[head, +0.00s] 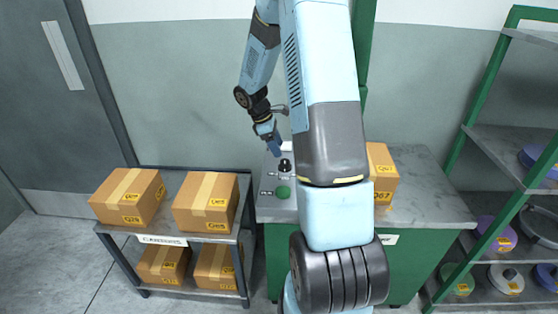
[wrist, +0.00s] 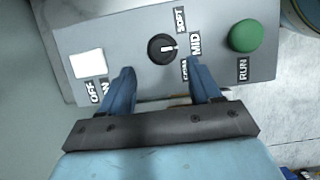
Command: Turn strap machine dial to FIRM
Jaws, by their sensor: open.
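The dial (wrist: 161,49) is a round black knob on the grey control panel (wrist: 115,40) in the wrist view. Its white pointer mark faces the MID label (wrist: 196,45). The SOFT label (wrist: 180,20) lies on one side of MID; a third label (wrist: 184,70), small and hard to read, lies on the other, close to a finger. My gripper (wrist: 163,78) is open, with its two blue fingers apart and nothing between them. The dial lies beyond the fingertips, roughly between their lines. In the head view my gripper (head: 273,145) is just above and behind the dial (head: 285,165).
A green RUN button (wrist: 246,36) and a white OFF/ON switch (wrist: 87,64) flank the dial. A box (head: 381,174) stands on the green bench's grey top (head: 425,195). A cart (head: 182,242) with several boxes stands left, a shelf rack (head: 510,145) right.

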